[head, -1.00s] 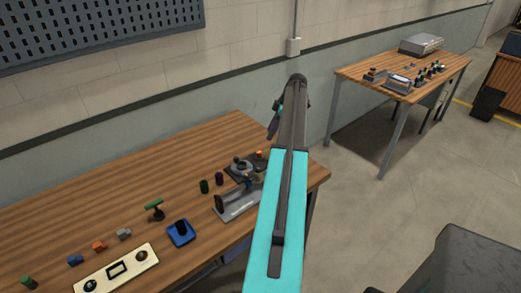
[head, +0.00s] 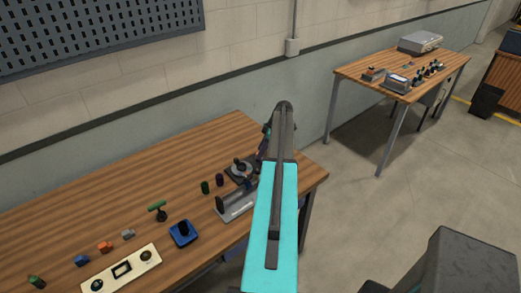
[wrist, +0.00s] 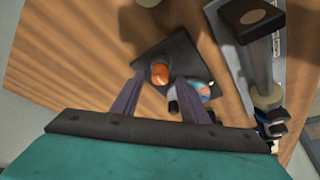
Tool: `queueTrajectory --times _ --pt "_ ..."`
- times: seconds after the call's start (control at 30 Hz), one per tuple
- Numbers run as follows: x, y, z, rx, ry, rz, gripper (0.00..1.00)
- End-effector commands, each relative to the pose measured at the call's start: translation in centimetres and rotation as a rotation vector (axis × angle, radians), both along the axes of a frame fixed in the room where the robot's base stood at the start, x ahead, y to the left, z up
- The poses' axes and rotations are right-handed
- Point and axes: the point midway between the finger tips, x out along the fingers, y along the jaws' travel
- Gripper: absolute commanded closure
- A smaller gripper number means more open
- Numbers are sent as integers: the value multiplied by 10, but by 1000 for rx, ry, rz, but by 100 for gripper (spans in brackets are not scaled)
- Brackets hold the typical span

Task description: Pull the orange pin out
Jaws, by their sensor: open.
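The orange pin (wrist: 160,72) shows in the wrist view, standing on a dark plate (wrist: 183,55). My gripper (wrist: 160,82) is open, with one purple finger to each side of the pin in that picture. Whether the fingers are level with the pin or still above it I cannot tell. The jaws hold nothing visible. In the head view my gripper is mostly behind my arm at the right end of the near table, and the pin is hidden there. The plate shows partly in the head view (head: 236,175).
A grey bracket with a roller (wrist: 250,35) stands right of the plate. A round grey-blue part with an orange spot (wrist: 204,90) is close by the right finger. Several small parts, a blue holder (head: 183,234) and a cream panel (head: 122,270) lie left on the table.

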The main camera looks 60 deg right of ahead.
Motion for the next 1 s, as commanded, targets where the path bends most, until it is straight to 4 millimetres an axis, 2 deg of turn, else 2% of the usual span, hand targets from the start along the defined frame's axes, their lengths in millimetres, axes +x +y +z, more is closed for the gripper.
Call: queueTrajectory --times 0.2,0.5,0.77,1.0 --pt "4 3 -10 1 1 2 60" --pt "5 3 -11 0 0 1 60" --pt "5 3 -11 0 0 1 100" --pt "5 3 -10 0 0 1 100"
